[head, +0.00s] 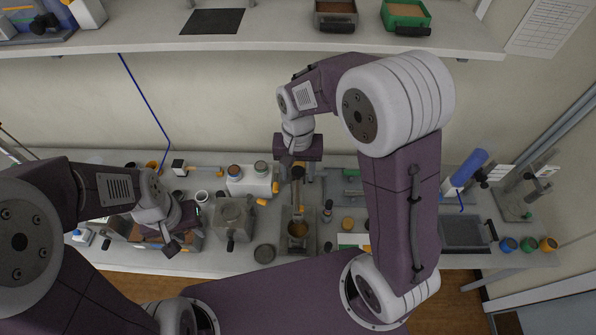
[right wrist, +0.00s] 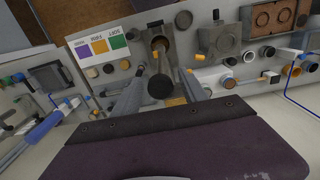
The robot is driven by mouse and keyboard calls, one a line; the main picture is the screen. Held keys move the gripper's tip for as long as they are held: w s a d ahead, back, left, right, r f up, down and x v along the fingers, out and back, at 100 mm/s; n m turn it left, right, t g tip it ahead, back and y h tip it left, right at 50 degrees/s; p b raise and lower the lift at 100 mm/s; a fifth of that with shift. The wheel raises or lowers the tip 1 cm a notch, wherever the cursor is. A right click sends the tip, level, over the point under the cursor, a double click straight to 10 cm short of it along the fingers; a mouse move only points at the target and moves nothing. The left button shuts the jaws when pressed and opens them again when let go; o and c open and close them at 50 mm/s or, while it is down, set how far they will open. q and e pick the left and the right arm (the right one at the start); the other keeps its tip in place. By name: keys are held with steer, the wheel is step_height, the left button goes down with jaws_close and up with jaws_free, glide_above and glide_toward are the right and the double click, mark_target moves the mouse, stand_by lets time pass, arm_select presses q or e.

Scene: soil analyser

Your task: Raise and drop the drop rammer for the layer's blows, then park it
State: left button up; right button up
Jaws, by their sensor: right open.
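The drop rammer (head: 298,174) stands upright at the middle of the bench, its dark round top (right wrist: 161,87) showing between the fingers in the right wrist view. Below it is the mould (head: 298,229) with brown soil in it, also seen in the right wrist view (right wrist: 157,42). My right gripper (head: 298,176) is open, with one finger on each side of the rammer and gaps to both; it is not gripping it. My left gripper (head: 182,230) hangs over the brown box at the left; the head view does not show clearly whether it is open.
A grey block-shaped container (head: 233,216) and a white holder with jars (head: 250,180) stand left of the mould. A dark round disc (head: 264,254) lies near the front edge. A colour card (right wrist: 100,46) lies beside the mould. A grey tray (head: 462,233) and several small cups are at right.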

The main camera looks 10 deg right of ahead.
jaws_close()
steer(key=shift+f+b, duration=1.15)
steer(key=shift+f, duration=0.45)
steer(key=shift+r, duration=0.1)
steer(key=shift+r+p, duration=0.1)
steer(key=shift+p, duration=0.2)
steer(key=shift+o, duration=0.6)
jaws_free()
